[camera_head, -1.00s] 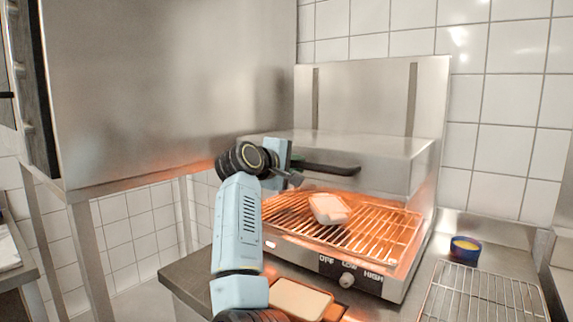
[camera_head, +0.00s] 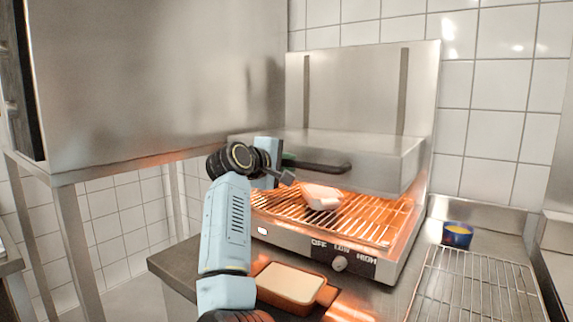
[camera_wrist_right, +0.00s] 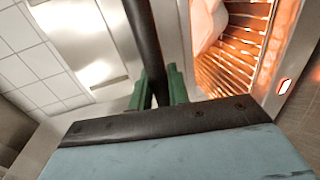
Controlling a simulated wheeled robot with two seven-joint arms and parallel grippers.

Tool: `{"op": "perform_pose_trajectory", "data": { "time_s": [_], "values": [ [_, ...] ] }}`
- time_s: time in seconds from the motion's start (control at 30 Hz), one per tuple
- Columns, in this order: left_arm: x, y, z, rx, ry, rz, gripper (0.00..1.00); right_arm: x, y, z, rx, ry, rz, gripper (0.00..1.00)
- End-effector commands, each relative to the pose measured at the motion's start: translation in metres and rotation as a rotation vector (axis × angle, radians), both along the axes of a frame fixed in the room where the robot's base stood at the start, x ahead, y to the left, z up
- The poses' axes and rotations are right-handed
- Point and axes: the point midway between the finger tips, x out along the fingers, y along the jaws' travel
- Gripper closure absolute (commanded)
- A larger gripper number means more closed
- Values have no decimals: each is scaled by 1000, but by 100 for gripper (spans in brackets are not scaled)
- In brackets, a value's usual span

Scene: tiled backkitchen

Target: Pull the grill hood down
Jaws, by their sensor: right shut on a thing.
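The grill hood (camera_head: 380,155) is a metal box raised above the glowing grill rack (camera_head: 365,222), with a clear gap between them. Its black handle (camera_head: 325,167) sticks out in front. My right gripper (camera_head: 284,168) is at the handle's left end. In the right wrist view its green fingers (camera_wrist_right: 160,90) are closed around the black handle bar (camera_wrist_right: 145,40). My left gripper is not in view.
A pale food piece (camera_head: 321,196) lies on the rack under the hood. A large metal cabinet (camera_head: 150,80) stands at left.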

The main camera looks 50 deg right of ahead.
Motion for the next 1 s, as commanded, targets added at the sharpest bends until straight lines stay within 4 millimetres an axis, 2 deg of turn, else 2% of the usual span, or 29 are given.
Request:
{"op": "perform_pose_trajectory", "data": {
  "time_s": [0.03, 0.13, 0.17, 0.3, 0.67, 0.77, 1.0],
  "values": [
    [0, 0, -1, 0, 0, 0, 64, 1, 1, -10, 19, 10, -1, 100],
    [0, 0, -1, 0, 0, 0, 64, 1, 1, -10, 20, 10, -1, 100],
    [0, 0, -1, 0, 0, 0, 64, 1, 1, -11, 20, 12, 0, 81],
    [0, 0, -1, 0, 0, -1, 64, 1, 1, -10, 18, 10, 0, 62],
    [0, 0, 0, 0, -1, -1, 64, 0, 5, -4, 10, 6, 1, 62],
    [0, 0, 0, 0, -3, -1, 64, -1, 18, -2, 10, 4, 3, 62],
    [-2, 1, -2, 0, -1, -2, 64, -9, 70, 8, 13, 4, 4, 62]
  ]
}}
